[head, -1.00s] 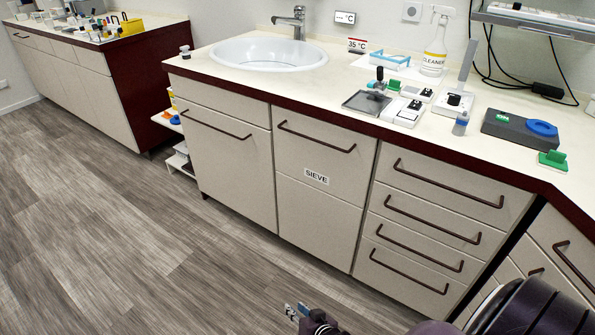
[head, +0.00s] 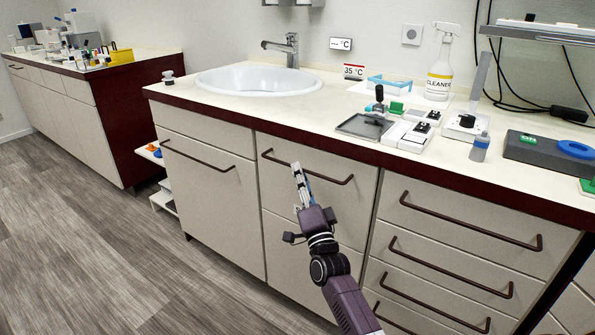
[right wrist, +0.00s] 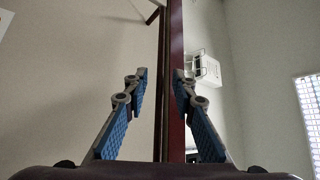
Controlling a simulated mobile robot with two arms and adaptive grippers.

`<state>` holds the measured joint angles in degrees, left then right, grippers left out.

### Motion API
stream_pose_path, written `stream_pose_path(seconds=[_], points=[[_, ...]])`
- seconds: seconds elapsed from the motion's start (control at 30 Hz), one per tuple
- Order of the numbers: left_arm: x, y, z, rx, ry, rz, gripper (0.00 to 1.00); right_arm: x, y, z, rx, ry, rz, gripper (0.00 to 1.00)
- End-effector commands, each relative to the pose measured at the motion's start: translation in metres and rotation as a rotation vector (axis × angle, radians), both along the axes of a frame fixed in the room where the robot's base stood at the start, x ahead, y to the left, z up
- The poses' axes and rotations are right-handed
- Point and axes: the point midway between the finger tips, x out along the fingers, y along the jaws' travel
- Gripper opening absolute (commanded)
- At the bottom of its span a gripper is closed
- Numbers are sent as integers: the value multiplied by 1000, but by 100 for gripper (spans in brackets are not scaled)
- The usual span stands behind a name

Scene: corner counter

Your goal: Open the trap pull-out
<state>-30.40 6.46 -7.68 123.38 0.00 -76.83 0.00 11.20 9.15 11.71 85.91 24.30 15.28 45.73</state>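Under the counter are a left front with a dark bar handle (head: 197,155), a middle front with a handle (head: 305,168), and a stack of drawers (head: 470,217) on the right. No label naming the trap pull-out is readable. The middle front's SIEVE label, visible earlier, is hidden behind my right arm. My right gripper (head: 300,172) is in front of the middle front, its fingertips overlapping that handle in the head view. In the right wrist view the gripper (right wrist: 161,75) is open and empty; part of a handle (right wrist: 153,15) shows beyond the fingers, apart from them. My left gripper is out of view.
The dark red counter edge (head: 348,151) runs above the fronts. On the counter stand a sink (head: 258,82), a cleaner bottle (head: 440,65) and several small devices. Open grey floor (head: 90,240) lies to the left.

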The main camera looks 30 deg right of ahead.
Motion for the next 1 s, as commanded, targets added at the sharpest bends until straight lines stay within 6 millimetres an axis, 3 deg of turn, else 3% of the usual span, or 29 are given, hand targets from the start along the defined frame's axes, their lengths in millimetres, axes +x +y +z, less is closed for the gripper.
stream_pose_path(seconds=[0.2,0.53,0.77,1.0], points=[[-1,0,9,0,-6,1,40,22,-6,9,-1,1,1,24],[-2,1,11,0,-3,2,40,26,-7,11,-2,2,0,24],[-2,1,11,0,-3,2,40,26,-7,10,-2,2,0,0],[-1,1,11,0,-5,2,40,26,-7,10,-1,3,0,0]])
